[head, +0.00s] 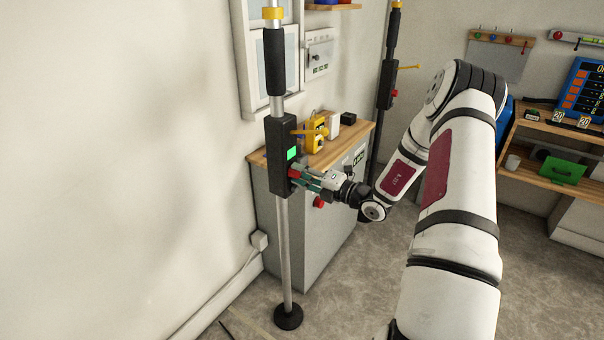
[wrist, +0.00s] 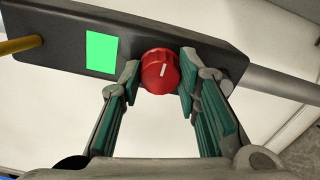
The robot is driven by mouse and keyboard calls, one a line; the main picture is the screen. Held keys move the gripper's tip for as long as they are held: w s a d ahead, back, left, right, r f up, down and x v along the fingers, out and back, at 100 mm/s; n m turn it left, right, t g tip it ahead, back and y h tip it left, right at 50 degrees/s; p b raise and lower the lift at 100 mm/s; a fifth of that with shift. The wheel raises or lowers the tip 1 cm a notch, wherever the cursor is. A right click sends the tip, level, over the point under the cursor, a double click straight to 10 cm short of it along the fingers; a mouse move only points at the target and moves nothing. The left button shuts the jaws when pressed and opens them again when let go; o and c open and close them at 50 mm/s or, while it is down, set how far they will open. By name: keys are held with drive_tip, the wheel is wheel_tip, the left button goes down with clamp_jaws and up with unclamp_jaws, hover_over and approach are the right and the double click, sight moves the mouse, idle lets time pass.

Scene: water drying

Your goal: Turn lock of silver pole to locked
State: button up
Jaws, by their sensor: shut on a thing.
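The silver pole (head: 285,245) stands upright on a round black foot, with a black lock box (head: 281,185) partway up. The box has a lit green panel (head: 292,154), also seen in the wrist view (wrist: 101,52). A red knob (wrist: 159,72) with a white mark sits beside the panel; the mark points nearly straight up in the wrist view. My gripper (head: 305,178) is at the box, its green-padded fingers on both sides of the knob, shut on it. In the head view the fingers partly hide the knob (head: 295,173).
A grey cabinet (head: 300,235) with a wooden top stands right behind the pole, bearing a yellow device (head: 315,133). A second, dark pole (head: 383,110) stands further back. A wooden desk (head: 560,140) is at the right. Floor is open between.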

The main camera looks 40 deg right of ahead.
drive_tip(key=o, duration=1.1)
drive_tip(key=shift+o, duration=0.2)
drive_tip(key=v, duration=1.2)
